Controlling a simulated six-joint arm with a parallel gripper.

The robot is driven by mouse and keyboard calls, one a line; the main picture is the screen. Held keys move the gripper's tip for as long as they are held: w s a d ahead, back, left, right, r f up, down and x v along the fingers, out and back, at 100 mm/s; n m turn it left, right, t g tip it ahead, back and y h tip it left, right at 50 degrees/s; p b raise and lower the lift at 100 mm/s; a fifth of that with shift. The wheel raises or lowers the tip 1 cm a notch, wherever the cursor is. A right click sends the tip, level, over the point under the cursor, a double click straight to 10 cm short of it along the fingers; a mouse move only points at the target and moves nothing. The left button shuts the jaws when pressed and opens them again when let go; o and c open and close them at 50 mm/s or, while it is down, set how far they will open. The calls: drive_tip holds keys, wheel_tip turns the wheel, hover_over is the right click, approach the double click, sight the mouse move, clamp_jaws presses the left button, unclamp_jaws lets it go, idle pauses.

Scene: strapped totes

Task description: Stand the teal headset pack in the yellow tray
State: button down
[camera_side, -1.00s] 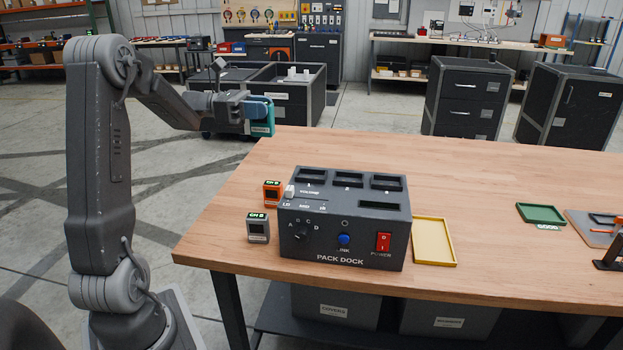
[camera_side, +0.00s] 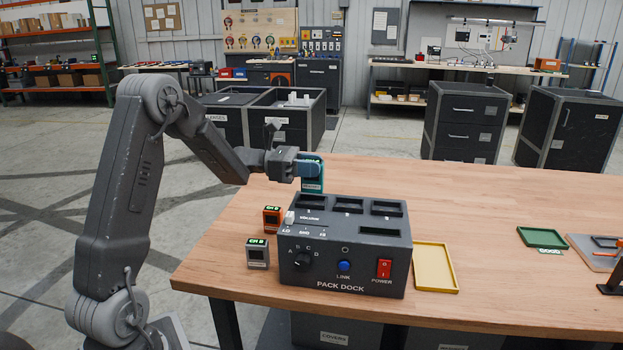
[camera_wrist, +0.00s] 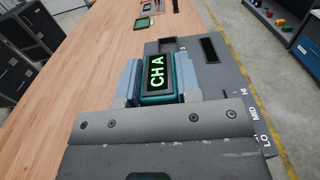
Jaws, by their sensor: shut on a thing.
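My gripper (camera_side: 308,167) is shut on the teal headset pack (camera_side: 312,185) and holds it upright above the back left of the pack dock. In the wrist view the pack (camera_wrist: 157,74) shows a dark screen reading "CH A" between my two fingers (camera_wrist: 156,84). The yellow tray (camera_side: 457,275) lies on the wooden table just right of the pack dock. No pack is seen in it.
The grey pack dock (camera_side: 345,272) stands between my arm and the yellow tray, with several slots on top. An orange pack (camera_side: 271,219) and a grey pack (camera_side: 257,253) stand at its left. A green tray (camera_side: 541,238) lies farther right. The table (camera_side: 480,205) between is clear.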

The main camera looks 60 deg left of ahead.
sight(311, 179)
drive_tip(key=shift+f, duration=1.65)
drive_tip(key=shift+f, duration=0.1)
drive_tip(key=shift+f, duration=0.15)
drive_tip(key=c, duration=0.8)
unclamp_jaws()
